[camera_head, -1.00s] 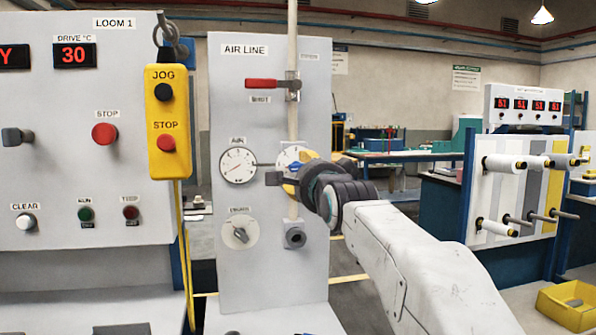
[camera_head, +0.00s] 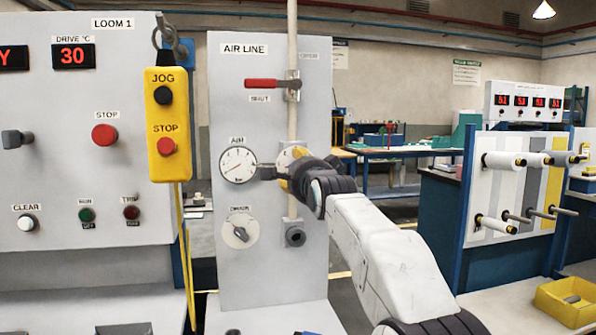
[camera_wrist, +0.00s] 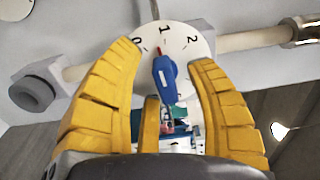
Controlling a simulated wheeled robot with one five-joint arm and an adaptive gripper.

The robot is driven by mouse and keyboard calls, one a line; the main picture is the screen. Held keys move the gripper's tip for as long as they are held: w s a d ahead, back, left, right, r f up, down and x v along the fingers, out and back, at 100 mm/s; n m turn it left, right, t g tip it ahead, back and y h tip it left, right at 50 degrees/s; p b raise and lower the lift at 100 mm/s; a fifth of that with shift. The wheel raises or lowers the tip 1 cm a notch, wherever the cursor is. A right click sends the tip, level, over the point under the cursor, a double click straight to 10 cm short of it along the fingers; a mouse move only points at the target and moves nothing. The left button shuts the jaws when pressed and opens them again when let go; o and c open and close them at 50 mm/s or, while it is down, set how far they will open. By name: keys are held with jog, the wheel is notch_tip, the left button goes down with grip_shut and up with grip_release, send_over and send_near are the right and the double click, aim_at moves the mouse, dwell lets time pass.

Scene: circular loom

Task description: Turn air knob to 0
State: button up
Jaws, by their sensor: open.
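The air knob (camera_wrist: 164,76) is a blue pointer knob with a red tip on a white dial (camera_wrist: 184,38) marked 0, 1 and 2. Its tip points at 1; 0 is on the left in the wrist view. My gripper (camera_wrist: 168,58) is open, with a yellow finger on each side of the knob. I cannot tell whether either finger touches it. In the head view, my gripper (camera_head: 288,178) is at the air line panel (camera_head: 265,72) and hides most of the dial and the knob.
A pressure gauge (camera_head: 238,165) sits left of the dial. A red-handled lever (camera_head: 265,84) marked SHUT is above, and a drain knob (camera_head: 240,233) is below left. A yellow JOG/STOP pendant (camera_head: 166,112) hangs left of the panel. A pipe (camera_head: 292,55) runs vertically along the panel.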

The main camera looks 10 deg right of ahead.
jog(key=shift+c, duration=0.2)
grip_shut()
jog(key=n, duration=0.5)
jog(key=shift+d+n+p, duration=0.1)
jog(key=shift+n+p, duration=0.2)
dwell(0.3)
jog(key=shift+o, duration=0.2)
grip_release()
